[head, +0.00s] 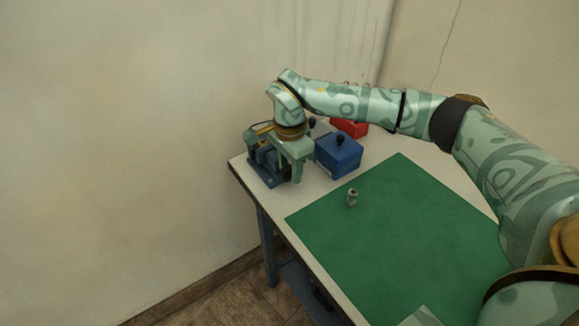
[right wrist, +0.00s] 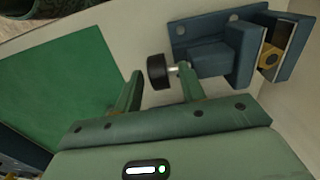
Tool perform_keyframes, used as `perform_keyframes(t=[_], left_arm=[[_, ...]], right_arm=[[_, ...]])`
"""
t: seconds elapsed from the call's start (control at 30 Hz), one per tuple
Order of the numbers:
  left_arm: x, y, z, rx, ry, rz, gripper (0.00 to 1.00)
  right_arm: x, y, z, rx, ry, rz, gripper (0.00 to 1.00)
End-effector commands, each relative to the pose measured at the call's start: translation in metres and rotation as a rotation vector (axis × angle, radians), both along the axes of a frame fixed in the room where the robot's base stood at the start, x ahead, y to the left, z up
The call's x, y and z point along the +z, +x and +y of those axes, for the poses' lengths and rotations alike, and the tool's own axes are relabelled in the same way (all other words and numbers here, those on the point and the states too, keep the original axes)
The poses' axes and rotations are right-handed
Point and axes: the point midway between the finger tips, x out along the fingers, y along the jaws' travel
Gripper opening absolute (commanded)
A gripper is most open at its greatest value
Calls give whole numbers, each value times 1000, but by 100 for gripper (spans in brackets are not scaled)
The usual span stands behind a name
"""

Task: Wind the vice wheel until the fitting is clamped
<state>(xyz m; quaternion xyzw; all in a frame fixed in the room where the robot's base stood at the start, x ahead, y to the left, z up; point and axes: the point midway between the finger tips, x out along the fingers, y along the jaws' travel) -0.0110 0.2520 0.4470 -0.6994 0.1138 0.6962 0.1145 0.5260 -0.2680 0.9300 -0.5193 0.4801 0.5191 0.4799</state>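The blue vice (head: 267,176) stands at the far left corner of the table. In the right wrist view the vice (right wrist: 212,58) shows its black wheel (right wrist: 157,71) on a short metal shaft. A brass fitting (right wrist: 270,60) sits between the vice jaws; I cannot tell whether both jaws touch it. My right gripper (head: 298,172) points down beside the vice. In the right wrist view its fingers (right wrist: 159,80) are apart, with the wheel in the gap between them and some room on the left side. In the head view the wheel is hidden. My left gripper is not seen.
A blue box (head: 338,157) with a black knob stands right of the gripper, with a red box (head: 350,127) behind it. A small grey cylindrical piece (head: 352,198) stands on the green mat (head: 410,235). The rest of the mat is mostly clear. A wall is behind the table.

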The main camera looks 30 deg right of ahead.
Motion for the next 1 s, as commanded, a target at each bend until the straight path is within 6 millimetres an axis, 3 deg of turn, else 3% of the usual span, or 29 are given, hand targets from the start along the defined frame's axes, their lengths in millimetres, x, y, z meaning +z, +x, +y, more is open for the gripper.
perform_keyframes(t=[0.1,0.23,0.67,1.0], left_arm=[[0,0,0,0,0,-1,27],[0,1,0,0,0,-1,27],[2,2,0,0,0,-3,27],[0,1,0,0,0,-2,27]], right_arm=[[0,0,0,0,0,0,37],[0,0,0,0,0,0,1],[1,0,-2,-3,63,6,0],[-3,1,-7,-5,298,23,0]])
